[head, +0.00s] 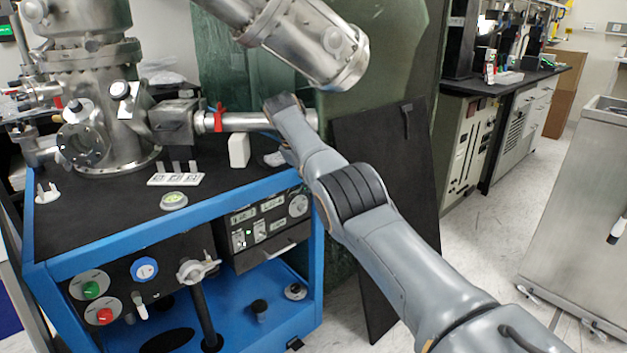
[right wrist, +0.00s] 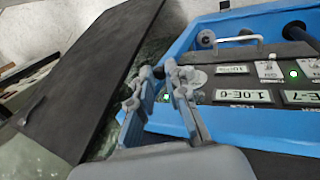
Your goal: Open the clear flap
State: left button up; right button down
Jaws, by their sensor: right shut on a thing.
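My right arm comes in from the lower right in the head view, its hand mostly hidden behind my own forearm. In the right wrist view my right gripper (right wrist: 158,70) is beside the control panel (right wrist: 272,78), near the round knob (right wrist: 196,77). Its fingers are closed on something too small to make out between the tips. The panel also shows in the head view (head: 264,228) on the blue cart's front. A pale handle bar (head: 284,250) runs along its lower edge and shows in the right wrist view (right wrist: 238,38). I cannot make out the clear flap's sheet. My left gripper is out of view.
A blue-framed cart (head: 160,230) with a black top carries a steel vacuum chamber (head: 98,110). A steel tube passes behind my right wrist. A dark board (head: 388,190) leans to the right of the cart. Open floor (head: 490,240) lies beyond it.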

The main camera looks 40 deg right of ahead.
jog(key=c, duration=1.6)
grip_release()
jog(key=v, duration=0.7)
jog(key=shift+r, duration=0.2)
jog(key=shift+s+a, duration=0.1)
